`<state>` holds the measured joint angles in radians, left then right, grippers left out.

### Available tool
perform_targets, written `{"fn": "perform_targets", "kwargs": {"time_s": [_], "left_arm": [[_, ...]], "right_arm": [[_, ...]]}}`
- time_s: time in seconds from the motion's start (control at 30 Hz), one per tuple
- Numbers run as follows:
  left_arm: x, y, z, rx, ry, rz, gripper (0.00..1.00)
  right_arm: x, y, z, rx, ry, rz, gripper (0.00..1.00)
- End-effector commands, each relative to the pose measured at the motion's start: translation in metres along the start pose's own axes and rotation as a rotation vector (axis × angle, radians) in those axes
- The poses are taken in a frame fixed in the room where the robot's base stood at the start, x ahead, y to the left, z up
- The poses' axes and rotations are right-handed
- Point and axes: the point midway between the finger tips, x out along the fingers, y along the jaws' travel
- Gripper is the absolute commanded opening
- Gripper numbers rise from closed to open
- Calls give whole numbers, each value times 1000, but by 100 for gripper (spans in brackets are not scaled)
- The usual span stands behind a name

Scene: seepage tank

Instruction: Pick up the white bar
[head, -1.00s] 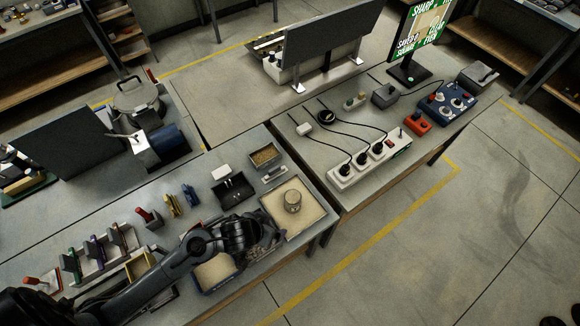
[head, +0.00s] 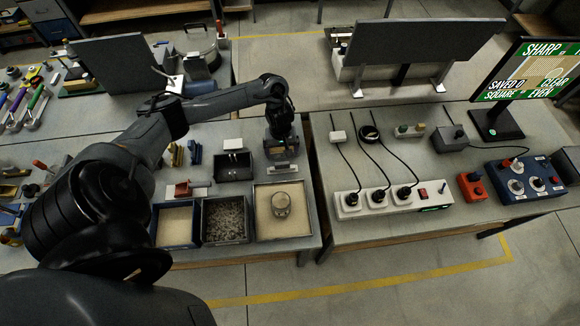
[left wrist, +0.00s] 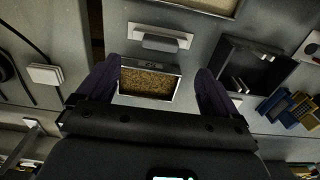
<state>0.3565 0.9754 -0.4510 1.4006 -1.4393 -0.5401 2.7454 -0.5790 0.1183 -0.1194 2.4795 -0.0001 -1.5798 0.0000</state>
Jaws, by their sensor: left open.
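A small white block (head: 232,143), the likeliest white bar, lies flat on the bench behind a black tray (head: 234,173). In the left wrist view a white block (left wrist: 238,102) shows beside one finger, partly hidden by my gripper. My left gripper (head: 279,140) points down to the right of the block in the head view, holding nothing. In the left wrist view its open fingers (left wrist: 158,82) stand either side of a small box of brown granules (left wrist: 148,84). A pale plate with a grey grip (left wrist: 159,39) lies beside that box. My right gripper is not seen.
A sand tray (head: 262,232) with a round container on it, a gravel tray (head: 226,238) and a blue-rimmed tray (head: 175,244) line the bench front. Yellow and blue pieces (head: 194,152) stand left of the block. A power strip (head: 385,202) lies on the right bench.

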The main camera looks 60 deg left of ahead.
Motion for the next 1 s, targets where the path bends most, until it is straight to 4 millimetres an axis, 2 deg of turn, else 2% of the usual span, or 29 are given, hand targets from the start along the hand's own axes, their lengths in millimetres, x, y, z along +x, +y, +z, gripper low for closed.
{"fn": "perform_targets", "kwargs": {"time_s": [0.03,0.2,0.53,0.83,1.0], "left_arm": [[10,-1,1,-5,-4,-3,94],[32,0,1,-2,-3,-2,94],[53,0,1,-1,-1,-1,94],[90,1,-1,-1,-1,0,94],[97,1,-1,1,1,1,94]], "right_arm": [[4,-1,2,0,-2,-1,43],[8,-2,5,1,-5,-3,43],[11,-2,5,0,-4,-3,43],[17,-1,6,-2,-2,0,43],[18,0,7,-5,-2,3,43]]}}
